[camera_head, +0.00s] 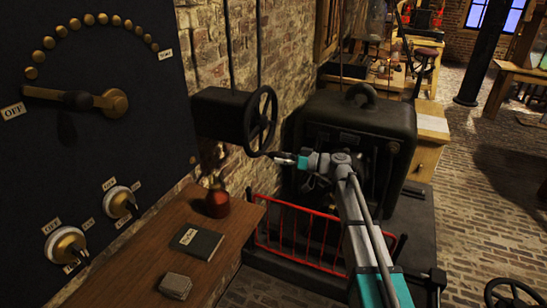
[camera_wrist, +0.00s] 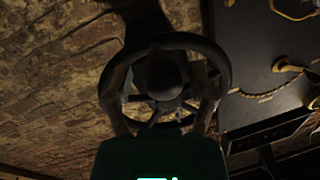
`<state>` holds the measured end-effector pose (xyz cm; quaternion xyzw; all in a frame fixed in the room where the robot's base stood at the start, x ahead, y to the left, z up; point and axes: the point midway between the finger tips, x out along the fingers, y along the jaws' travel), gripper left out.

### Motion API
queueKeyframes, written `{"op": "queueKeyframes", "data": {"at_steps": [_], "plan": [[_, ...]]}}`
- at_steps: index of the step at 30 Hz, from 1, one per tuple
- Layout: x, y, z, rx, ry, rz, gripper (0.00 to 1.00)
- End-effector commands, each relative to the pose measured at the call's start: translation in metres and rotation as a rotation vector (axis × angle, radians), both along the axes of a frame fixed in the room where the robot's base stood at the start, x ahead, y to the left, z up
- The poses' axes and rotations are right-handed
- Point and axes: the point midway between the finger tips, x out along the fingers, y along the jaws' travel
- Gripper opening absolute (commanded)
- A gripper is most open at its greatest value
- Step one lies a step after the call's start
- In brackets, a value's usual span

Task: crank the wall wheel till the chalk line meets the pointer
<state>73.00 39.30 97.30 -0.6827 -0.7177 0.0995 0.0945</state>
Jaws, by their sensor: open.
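The wall wheel (camera_head: 262,121) is a dark spoked handwheel on a black box (camera_head: 218,112) fixed to the brick wall. In the wrist view the wheel (camera_wrist: 165,76) faces the camera, its round hub near the middle of the picture. My gripper (camera_head: 280,157) is at the wheel's lower rim, from the right, in the head view. In the wrist view my open gripper (camera_wrist: 163,100) has its dark fingers at the left and right of the wheel; contact cannot be told. I cannot make out the chalk line or the pointer in either view.
A big black cabinet (camera_head: 352,135) stands right behind my arm. A red railing (camera_head: 290,228) runs below it. A wooden bench (camera_head: 140,252) at lower left holds a book (camera_head: 197,243) and a red-brown pot (camera_head: 218,202). A dark lever panel (camera_head: 120,145) is at left. Brick floor at right is partly clear.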

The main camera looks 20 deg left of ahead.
Motion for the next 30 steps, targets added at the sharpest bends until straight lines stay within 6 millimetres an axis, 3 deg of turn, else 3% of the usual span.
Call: {"op": "queueKeyframes", "data": {"at_steps": [7, 19, 30], "plan": [[-0.001, 0.022, 0.000, 0.000, 0.000, 0.001, 0.72], [-0.001, 0.026, 0.000, 0.000, 0.000, 0.000, 0.72], [-0.001, 0.026, 0.000, 0.000, 0.000, 0.000, 0.06]]}}
